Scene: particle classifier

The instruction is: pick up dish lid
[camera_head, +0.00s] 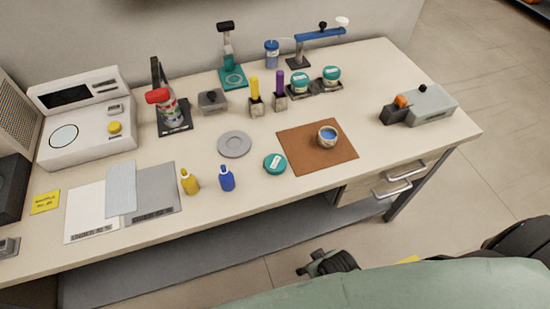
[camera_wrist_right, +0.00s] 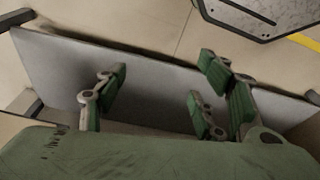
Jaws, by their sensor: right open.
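A teal round lid (camera_head: 274,163) lies flat on the table near its front edge, just left of a brown mat (camera_head: 315,165). On the mat stands an open dish (camera_head: 327,136) with blue contents. My right gripper (camera_head: 312,265) is partly visible in the head view, low in front of the table and well away from the lid. In the right wrist view its fingers (camera_wrist_right: 158,98) are spread apart with nothing between them; the lid is not in this view. My left gripper does not show.
A grey round plate (camera_head: 234,144) lies left of the lid. A blue bottle (camera_head: 227,178) and a yellow bottle (camera_head: 189,181) stand at the front edge. Two teal-lidded jars (camera_head: 331,75) stand farther back. The drawer handles (camera_head: 392,188) stick out below the table. A grey lower shelf (camera_head: 200,252) runs underneath.

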